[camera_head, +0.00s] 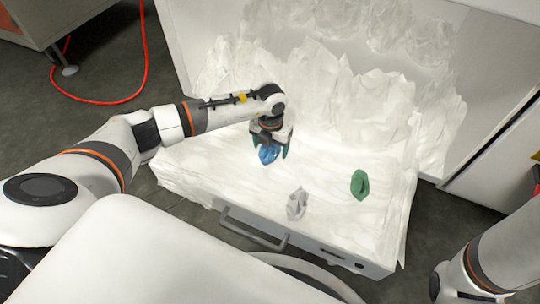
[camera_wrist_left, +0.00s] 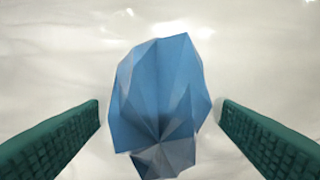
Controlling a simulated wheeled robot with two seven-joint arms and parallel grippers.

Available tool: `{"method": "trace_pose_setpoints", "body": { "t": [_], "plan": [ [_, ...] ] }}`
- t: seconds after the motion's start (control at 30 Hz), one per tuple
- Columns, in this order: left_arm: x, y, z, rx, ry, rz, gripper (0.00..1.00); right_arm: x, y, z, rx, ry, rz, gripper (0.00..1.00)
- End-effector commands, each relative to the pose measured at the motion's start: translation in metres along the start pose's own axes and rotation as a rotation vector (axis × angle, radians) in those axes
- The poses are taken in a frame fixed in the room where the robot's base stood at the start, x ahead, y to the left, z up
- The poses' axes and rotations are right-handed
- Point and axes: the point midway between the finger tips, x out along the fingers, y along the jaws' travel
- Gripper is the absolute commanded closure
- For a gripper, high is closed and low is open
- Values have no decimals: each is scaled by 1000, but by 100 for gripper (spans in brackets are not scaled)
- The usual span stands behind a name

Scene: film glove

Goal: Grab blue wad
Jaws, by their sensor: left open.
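The blue wad (camera_head: 268,155) is a crumpled, faceted lump on the white film-covered surface in the head view. It fills the middle of the left wrist view (camera_wrist_left: 158,92). My left gripper (camera_head: 270,150) is directly over it, pointing down. Its two green fingers are open, one on each side of the wad, with a gap to it on both sides in the wrist view. The wad's top is partly hidden by the gripper in the head view. Of my right arm, only a part shows at the lower right edge of the head view; its gripper is out of view.
A green wad (camera_head: 360,184) and a grey-white wad (camera_head: 297,204) lie on the film to the right and nearer. Crumpled clear film (camera_head: 340,95) stands up along the back. A handle (camera_head: 252,230) is on the tray's front side.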

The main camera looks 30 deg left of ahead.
Motion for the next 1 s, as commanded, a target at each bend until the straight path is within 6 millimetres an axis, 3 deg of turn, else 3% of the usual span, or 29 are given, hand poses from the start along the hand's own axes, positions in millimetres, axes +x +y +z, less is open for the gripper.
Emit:
{"method": "trace_pose_setpoints", "body": {
  "t": [0.27, 0.6, 0.83, 1.0],
  "plan": [
    [3, 0, -1, 0, 1, 1, 23, -3, 0, 1, 0, 0, 0, 64],
    [3, 0, -1, 0, 2, 1, 71, -3, 1, 1, 0, -1, 1, 64],
    [0, 0, -1, 0, 2, 1, 71, -1, 0, 0, 0, -1, 1, 64],
    [-26, 0, -1, 1, 4, 2, 71, 17, -4, -7, 1, 1, 0, 64]
  ]
}}
